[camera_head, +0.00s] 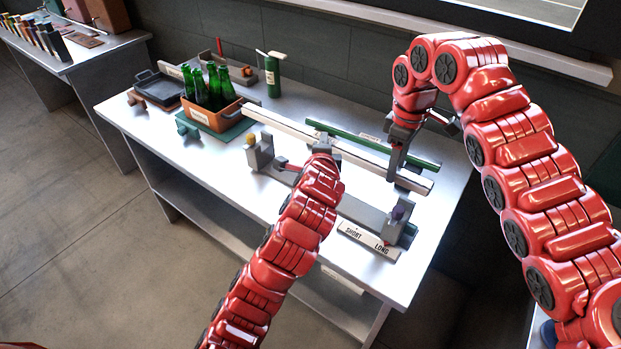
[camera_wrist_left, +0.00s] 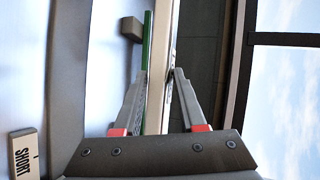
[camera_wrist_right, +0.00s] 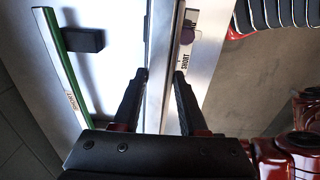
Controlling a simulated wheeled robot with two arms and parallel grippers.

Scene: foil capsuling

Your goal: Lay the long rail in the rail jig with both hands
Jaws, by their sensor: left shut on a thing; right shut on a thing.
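The long rail (camera_head: 280,125) is a pale, straight bar running from upper left to lower right across the table. My left gripper (camera_head: 323,149) is shut on it near its middle, and my right gripper (camera_head: 394,172) is shut on it nearer its right end. The rail also shows between the fingers in the left wrist view (camera_wrist_left: 156,95) and the right wrist view (camera_wrist_right: 157,60). The rail jig (camera_head: 350,207) is a grey bar with upright end posts, in front of the rail and roughly parallel. My left arm hides part of the jig. The rail appears raised off the table.
A green rail (camera_head: 425,161), labelled short in the right wrist view (camera_wrist_right: 62,75), lies behind the long rail. A "SHORT LONG" plate (camera_head: 369,241) is at the jig's front right. An orange crate (camera_head: 214,117) of green bottles and a green canister (camera_head: 272,76) stand left and behind.

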